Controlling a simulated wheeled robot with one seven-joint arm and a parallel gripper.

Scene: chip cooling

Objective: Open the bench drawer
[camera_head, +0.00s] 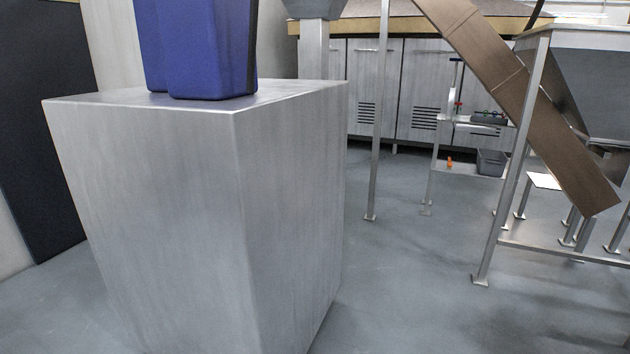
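I cannot make out a bench drawer for certain in the head view. A small metal stand (432,160) at the back right of centre carries a few small coloured items and a dark tray, partly hidden behind other frames. Whether it has a drawer is too small to tell. Behind it runs a row of grey cabinets (420,68) with louvred vents and a wooden top edge. Their doors look shut. My gripper is not in view.
A large metal block (170,200) stands close at left with a blue container (200,50) on top. At right are a metal-legged frame (508,165) and a sloping brown chute (530,115). A grey bin (491,163) sits low behind. Grey floor (410,280) is clear at centre front.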

